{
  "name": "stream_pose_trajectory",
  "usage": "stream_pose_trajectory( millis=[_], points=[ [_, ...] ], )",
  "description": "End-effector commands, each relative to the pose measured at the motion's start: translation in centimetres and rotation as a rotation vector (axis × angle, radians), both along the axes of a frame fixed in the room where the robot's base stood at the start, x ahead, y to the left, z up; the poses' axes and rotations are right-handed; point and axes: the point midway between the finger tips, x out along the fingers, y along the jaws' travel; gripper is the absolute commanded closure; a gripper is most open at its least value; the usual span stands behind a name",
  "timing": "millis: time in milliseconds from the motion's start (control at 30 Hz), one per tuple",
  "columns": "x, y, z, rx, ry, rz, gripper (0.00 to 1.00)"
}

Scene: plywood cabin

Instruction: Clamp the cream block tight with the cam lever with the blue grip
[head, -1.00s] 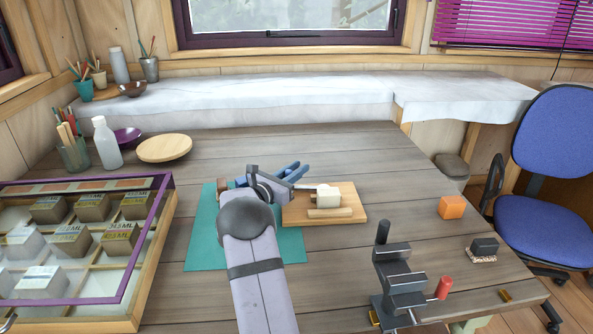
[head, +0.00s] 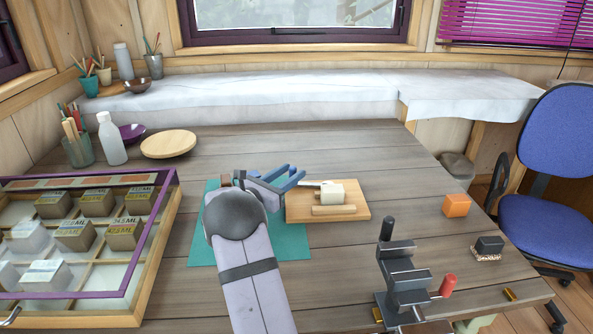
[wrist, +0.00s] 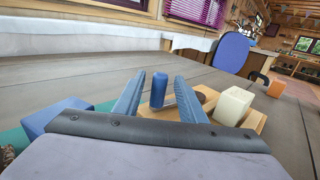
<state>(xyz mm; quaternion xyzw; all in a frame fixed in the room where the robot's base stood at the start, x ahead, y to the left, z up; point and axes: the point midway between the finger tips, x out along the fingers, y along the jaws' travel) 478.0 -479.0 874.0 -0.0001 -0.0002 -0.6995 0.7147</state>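The cream block (head: 331,195) sits on a wooden board (head: 362,207), and also shows in the wrist view (wrist: 234,104). A cam lever with an upright blue grip (wrist: 158,90) stands left of the block in the wrist view. My gripper (head: 295,176) is open at the board's left side. In the wrist view its two blue fingers (wrist: 160,97) stand either side of the blue grip, with gaps visible. In the head view the grip is hard to pick out among the fingers.
A blue block (wrist: 55,113) is left of my fingers in the wrist view. A teal mat (head: 290,245) lies under my arm. A dark metal device with a red grip (head: 447,286) stands at front right, near an orange block (head: 456,206). A purple-framed case (head: 150,255) fills the left.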

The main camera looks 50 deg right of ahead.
Motion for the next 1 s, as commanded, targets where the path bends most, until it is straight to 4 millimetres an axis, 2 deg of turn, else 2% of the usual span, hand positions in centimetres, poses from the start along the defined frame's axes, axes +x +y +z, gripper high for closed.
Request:
stream_pose_trajectory(
  millis=[200, 467, 533, 633, 767, 1000],
  points=[
    [0.0, 1.6, 0.0, -0.001, 0.0, 0.0, 0.63],
    [-0.1, 1.7, 0.0, 0.0, -0.001, 0.0, 0.63],
    [0.0, 1.7, 0.0, 0.0, -0.001, 0.0, 0.75],
    [0.0, 1.8, 0.0, 0.006, -0.015, -0.006, 0.99],
    [0.1, 2.3, 0.1, 0.037, -0.082, -0.03, 1.0],
    [0.6, 4.7, -0.4, 0.187, -0.35, -0.126, 1.0]
  ],
)
